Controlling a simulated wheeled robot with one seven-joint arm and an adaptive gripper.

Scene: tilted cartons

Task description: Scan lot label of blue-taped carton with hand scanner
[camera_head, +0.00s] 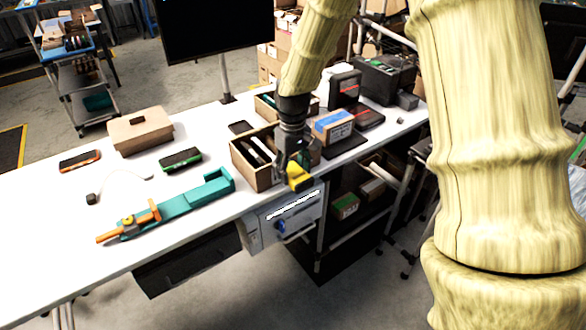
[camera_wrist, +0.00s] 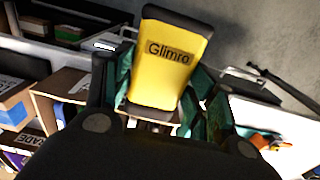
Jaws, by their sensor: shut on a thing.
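My gripper (camera_head: 292,168) is shut on a yellow and black hand scanner (camera_head: 300,177) near the front edge of the table. In the wrist view the scanner (camera_wrist: 172,55) sits between the two fingers and reads "Glimro" on its yellow face. The blue-taped carton (camera_head: 333,127) stands just right of and behind my gripper in the head view, apart from the scanner. It appears tilted. A brown box with a blue strip (camera_wrist: 14,98), which looks like the same carton, shows at the left edge of the wrist view.
An open wooden box (camera_head: 246,170) with items stands left of my gripper. A teal holder (camera_head: 190,202) with an orange-handled tool (camera_head: 130,222) lies further left. Black devices (camera_head: 366,116) stand behind the carton. A brown box (camera_head: 140,130) is at the back left. The table's left front is clear.

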